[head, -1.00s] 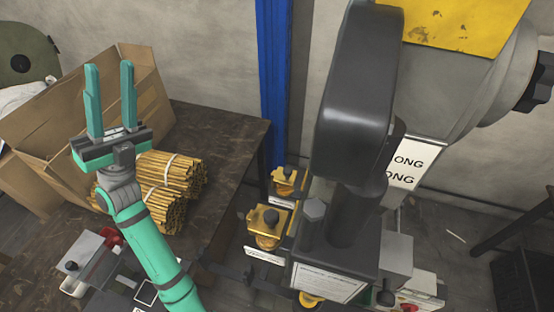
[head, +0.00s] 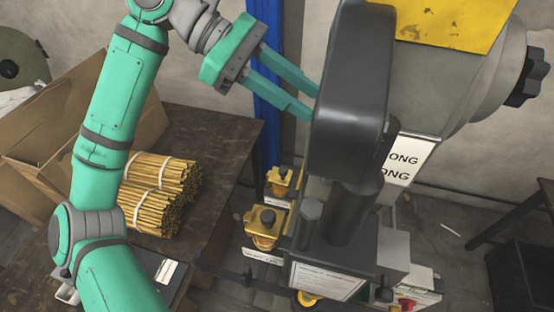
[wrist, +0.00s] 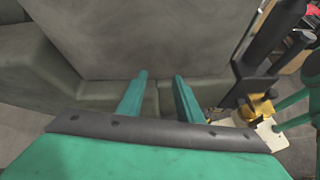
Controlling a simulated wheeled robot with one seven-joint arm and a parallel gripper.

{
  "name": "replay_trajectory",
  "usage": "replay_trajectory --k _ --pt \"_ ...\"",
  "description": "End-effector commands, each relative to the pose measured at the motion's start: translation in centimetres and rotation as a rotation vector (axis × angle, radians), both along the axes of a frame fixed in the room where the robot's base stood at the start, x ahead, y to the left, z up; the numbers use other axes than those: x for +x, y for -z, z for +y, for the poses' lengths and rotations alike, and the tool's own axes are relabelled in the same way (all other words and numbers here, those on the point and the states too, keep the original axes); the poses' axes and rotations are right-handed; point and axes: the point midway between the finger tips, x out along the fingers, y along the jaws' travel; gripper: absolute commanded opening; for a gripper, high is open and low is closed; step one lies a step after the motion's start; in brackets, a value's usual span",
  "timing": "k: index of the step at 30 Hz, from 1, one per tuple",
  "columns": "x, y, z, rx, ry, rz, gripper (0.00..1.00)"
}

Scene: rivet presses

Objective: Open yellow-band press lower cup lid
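A large dark press (head: 350,90) with a yellow panel (head: 460,30) on its upper body fills the right of the head view. Two brass cups with lids stand left of its base: a nearer one (head: 264,228) with a dark knob and a farther one (head: 280,182). Both look closed; which is the lower cup of the yellow-band press, I cannot tell. My gripper (head: 308,102) is open and empty, high above the cups, pointing right at the press head. In the wrist view, a brass cup (wrist: 258,107) lies right of the fingers.
A blue post (head: 272,120) stands behind the cups. A dark side table (head: 525,225) is at right.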

Motion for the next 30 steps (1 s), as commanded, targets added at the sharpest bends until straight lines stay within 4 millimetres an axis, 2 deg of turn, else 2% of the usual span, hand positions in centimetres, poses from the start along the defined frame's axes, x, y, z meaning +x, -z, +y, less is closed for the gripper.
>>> replay_trajectory --k 6,13,18,22,30 --pt "0.4 3.0 1.7 0.324 0.126 -0.108 0.33" --pt "0.5 4.4 4.4 0.560 0.240 -0.152 0.33" --pt "0.5 4.7 5.4 0.627 0.276 -0.157 0.33" --pt "0.2 5.6 5.2 0.631 0.281 -0.157 0.33" --pt "-0.9 9.7 3.8 0.627 0.280 -0.156 0.33"
